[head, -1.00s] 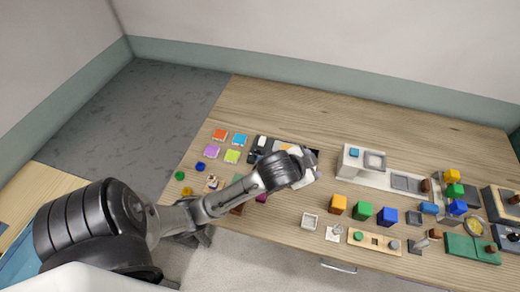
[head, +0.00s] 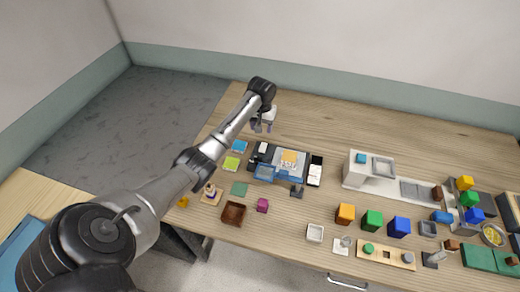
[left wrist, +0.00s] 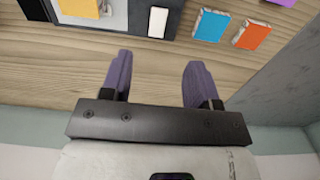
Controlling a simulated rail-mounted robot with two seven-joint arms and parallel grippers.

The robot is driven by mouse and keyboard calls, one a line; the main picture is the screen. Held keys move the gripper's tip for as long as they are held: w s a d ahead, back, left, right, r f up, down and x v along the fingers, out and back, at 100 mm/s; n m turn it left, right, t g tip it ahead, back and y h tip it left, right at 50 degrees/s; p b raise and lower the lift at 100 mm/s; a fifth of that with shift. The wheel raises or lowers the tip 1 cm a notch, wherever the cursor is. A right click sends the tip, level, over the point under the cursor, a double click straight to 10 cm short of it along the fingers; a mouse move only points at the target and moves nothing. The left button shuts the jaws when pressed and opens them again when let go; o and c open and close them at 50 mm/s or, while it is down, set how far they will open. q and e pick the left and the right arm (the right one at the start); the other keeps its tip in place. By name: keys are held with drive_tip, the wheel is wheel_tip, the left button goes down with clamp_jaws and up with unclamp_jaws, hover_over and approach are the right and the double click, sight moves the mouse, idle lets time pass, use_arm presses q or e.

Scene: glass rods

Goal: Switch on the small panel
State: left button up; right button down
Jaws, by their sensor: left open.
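A dark board (head: 255,163) lies on the table, with a white rocker-like piece (head: 263,147) at its left end, a yellow-orange square (head: 289,157) in its middle and a white piece (head: 315,171) at its right end. Which part is the small panel, and whether it is on, I cannot tell. In the left wrist view the board's dark end (left wrist: 138,18) with a white rocker-like piece (left wrist: 158,21) is at the top. My left gripper (head: 263,127) is open and empty behind the board's left end, its fingers (left wrist: 158,62) apart over bare wood. My right gripper is not in view.
A blue tile (head: 239,147) and a lime tile (head: 231,163) lie left of the board. Bare wood lies behind the board; a grey-white station (head: 368,169) stands to the right.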

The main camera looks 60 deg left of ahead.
sight(262, 152)
use_arm(q)
wheel_tip(262, 152, down, 14)
drive_tip(key=shift+r+b, duration=0.15)
drive_tip(key=shift+b, duration=0.25)
drive_tip(key=shift+c, duration=0.4)
drive_tip(key=shift+c, duration=0.8)
drive_tip(key=c, duration=0.7)
drive_tip(key=shift+w+a+g+h, duration=0.1)
drive_tip(key=shift+g+h, duration=0.2)
drive_tip(key=shift+g, duration=0.1)
drive_tip(key=shift+w+b, duration=0.1)
drive_tip(key=shift+b, duration=0.45)
drive_tip(key=g+h+b, duration=0.1)
drive_tip(key=b, duration=0.2)
drive_tip(key=shift+w+a+g+h, duration=0.1)
drive_tip(key=shift+a+g+h, duration=0.05)
drive_tip(key=shift+g+h, duration=0.25)
drive_tip(key=shift+r+b, duration=0.25)
drive_tip(key=shift+b, duration=0.05)
